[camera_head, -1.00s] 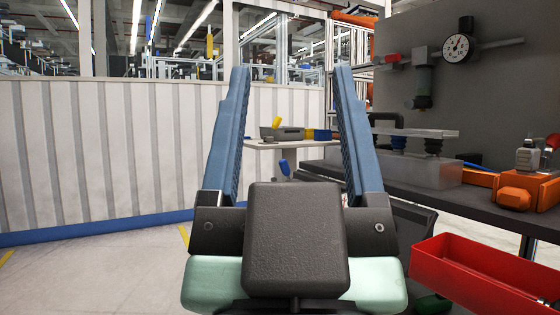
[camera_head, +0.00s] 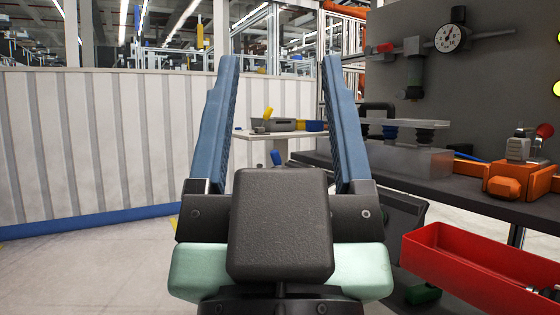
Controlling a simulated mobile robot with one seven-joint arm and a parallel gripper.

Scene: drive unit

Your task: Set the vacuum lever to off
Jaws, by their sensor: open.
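My gripper (camera_head: 280,68) is open and empty, its two blue fingers pointing away from me in the middle of the head view. A red lever or valve handle (camera_head: 384,48) sits on the grey pipe on the dark back panel, to the right of and beyond my fingers. A round white-faced gauge (camera_head: 450,38) is on the same pipe, to the lever's right. A dark cylindrical unit (camera_head: 414,70) hangs between them. My gripper is apart from all of these. The lever is small, so its exact setting cannot be told.
A dark workbench (camera_head: 450,195) runs along the right, carrying a suction-cup fixture (camera_head: 405,155) and an orange clamp (camera_head: 515,180) with a red handle. A red bin (camera_head: 450,265) is close at front right. A white table (camera_head: 255,135) stands behind. Floor at left is clear.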

